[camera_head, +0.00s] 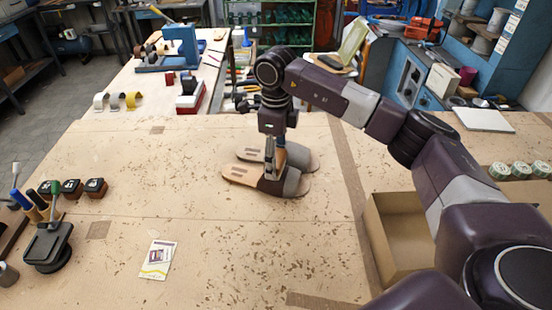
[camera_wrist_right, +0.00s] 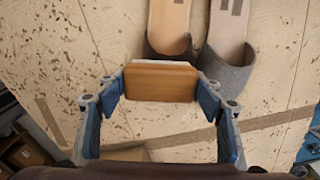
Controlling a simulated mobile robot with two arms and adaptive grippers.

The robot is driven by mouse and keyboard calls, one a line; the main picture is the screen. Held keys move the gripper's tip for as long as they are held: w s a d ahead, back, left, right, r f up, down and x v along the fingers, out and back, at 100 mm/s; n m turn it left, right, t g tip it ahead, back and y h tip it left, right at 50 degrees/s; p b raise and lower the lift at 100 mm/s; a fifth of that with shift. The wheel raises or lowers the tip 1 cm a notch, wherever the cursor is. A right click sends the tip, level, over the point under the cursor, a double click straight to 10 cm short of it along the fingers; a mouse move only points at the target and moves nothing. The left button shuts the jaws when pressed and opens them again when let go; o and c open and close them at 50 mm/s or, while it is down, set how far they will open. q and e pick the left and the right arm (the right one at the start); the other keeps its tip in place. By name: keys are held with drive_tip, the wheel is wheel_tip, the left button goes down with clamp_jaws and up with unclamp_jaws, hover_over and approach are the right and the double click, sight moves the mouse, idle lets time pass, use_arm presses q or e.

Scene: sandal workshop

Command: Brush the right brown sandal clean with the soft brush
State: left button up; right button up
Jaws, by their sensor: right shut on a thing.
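Two sandals with tan footbeds and grey-brown straps lie side by side on the bench, a near one (camera_head: 240,174) and a far one (camera_head: 302,160). In the right wrist view, one sandal (camera_wrist_right: 170,22) is partly hidden and the other (camera_wrist_right: 228,72) is beside it. My right gripper (camera_head: 270,172) points down over the near sandal's strap. It is shut on the soft brush, whose wooden block (camera_wrist_right: 162,82) shows between the fingers. The bristles are hidden, so I cannot tell whether they touch the strap. My left gripper is out of view.
An open cardboard box (camera_head: 377,235) stands at the right of the bench (camera_head: 200,260). A printed card (camera_head: 158,259) lies in front. Tools and a black stand (camera_head: 48,245) are at the left. Several green-white round items (camera_head: 520,170) sit far right.

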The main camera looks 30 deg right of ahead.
drive_tip(key=shift+r+p, duration=2.15)
drive_tip(key=shift+r, duration=1.75)
drive_tip(key=shift+f, duration=0.1)
